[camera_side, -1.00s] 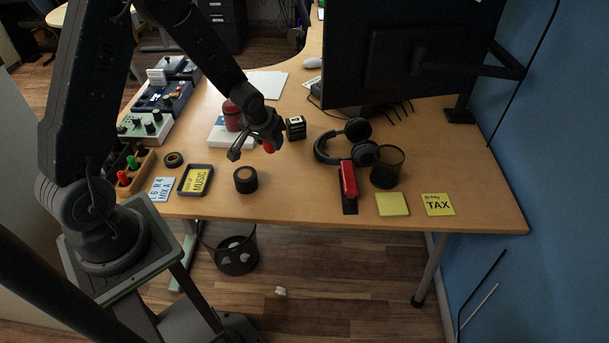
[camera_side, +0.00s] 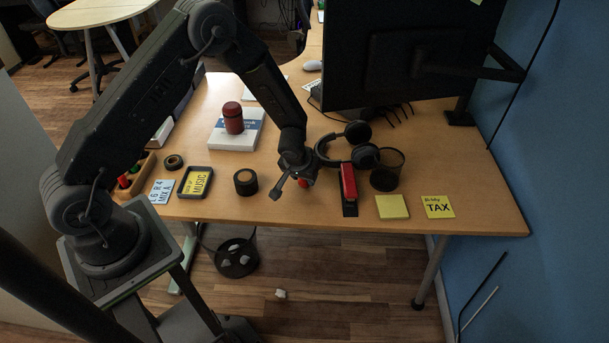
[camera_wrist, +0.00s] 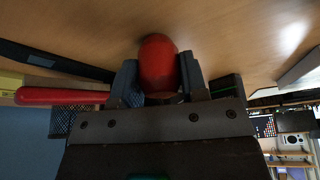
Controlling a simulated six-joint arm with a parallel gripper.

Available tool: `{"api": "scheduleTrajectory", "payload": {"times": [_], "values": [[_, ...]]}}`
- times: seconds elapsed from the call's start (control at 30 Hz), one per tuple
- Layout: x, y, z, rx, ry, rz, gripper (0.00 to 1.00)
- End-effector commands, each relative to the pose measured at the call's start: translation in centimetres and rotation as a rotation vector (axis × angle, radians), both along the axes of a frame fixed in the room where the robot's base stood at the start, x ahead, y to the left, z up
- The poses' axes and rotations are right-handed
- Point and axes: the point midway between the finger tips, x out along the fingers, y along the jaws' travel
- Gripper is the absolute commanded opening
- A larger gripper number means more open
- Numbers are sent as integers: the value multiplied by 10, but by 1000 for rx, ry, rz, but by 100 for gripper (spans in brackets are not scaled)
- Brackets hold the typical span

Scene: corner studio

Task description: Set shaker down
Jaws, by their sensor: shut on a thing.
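The shaker is a small red egg-shaped piece; in the wrist view the shaker (camera_wrist: 159,66) sits between both fingers, with the wooden desk behind it. In the side view only a bit of the shaker (camera_side: 303,183) shows below the fingers. My gripper (camera_side: 299,181) is shut on it, low over the front middle of the desk (camera_side: 285,222), just left of the red stapler. My gripper also shows in the wrist view (camera_wrist: 160,82). I cannot tell whether the shaker touches the desk.
The red and black stapler (camera_side: 348,183) is close on the right. Headphones (camera_side: 362,150) and a mesh cup (camera_side: 386,170) stand behind it. A red canister (camera_side: 233,118) stands on a book (camera_side: 250,140). Front desk space is free.

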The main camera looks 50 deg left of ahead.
Motion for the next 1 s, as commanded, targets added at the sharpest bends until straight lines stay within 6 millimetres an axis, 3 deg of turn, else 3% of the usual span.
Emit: {"api": "scheduleTrajectory", "payload": {"times": [0.4,0.43,0.67,1.0], "values": [[0,0,-6,-1,0,0,17],[0,0,-6,0,-1,0,41],[0,0,-6,-1,-1,1,63],[0,0,-2,0,-2,1,66]]}}
